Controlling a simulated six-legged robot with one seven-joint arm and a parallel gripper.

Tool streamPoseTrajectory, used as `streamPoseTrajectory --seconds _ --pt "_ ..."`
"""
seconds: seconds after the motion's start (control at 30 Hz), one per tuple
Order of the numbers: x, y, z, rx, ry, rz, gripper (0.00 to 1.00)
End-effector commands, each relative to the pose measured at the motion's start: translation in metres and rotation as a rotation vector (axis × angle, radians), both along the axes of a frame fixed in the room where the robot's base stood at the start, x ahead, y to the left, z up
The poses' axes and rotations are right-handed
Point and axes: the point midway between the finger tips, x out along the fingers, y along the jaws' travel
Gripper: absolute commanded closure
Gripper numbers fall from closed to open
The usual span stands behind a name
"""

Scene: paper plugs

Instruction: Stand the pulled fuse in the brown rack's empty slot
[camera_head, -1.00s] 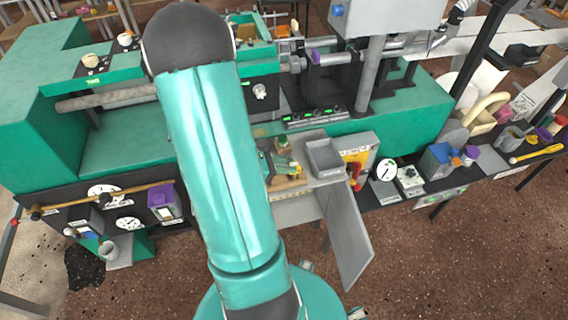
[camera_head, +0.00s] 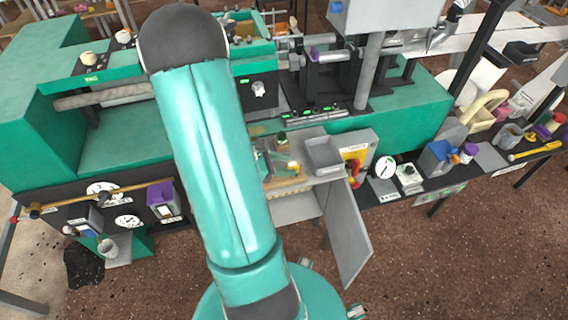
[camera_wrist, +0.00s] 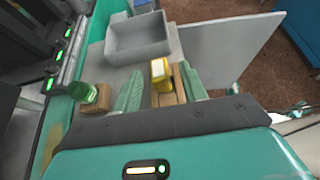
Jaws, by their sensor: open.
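My gripper (camera_wrist: 160,71) is open in the wrist view, with one green ribbed finger on each side of a yellow block (camera_wrist: 160,72). The block, likely a fuse, stands between the fingers; I cannot tell whether they touch it. Brown rack parts (camera_wrist: 181,86) show beside and below it, partly hidden by the fingers. A green round-topped piece (camera_wrist: 84,92) is left of the fingers. In the head view the yellow block (camera_head: 294,168) sits above the brown rack (camera_head: 288,182), and my arm hides part of this area. Which slot is empty cannot be seen.
A grey open tray (camera_head: 323,154) stands right of the rack and also shows in the wrist view (camera_wrist: 138,40). A grey panel (camera_head: 347,232) slopes down nearby. A yellow panel with a red handle (camera_head: 355,170) is at the right. A green machine stands behind.

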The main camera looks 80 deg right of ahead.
Motion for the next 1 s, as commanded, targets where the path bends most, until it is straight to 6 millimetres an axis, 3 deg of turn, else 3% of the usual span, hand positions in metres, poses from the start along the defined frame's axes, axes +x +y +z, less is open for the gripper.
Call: streamPoseTrajectory --seconds 0.17,0.7,1.0 --pt "0.001 0.002 0.011 0.006 -0.002 0.0 0.58" --pt "0.082 0.049 0.06 0.0 0.0 0.001 0.58" --pt "0.091 0.056 0.066 0.002 0.001 -0.001 0.58"
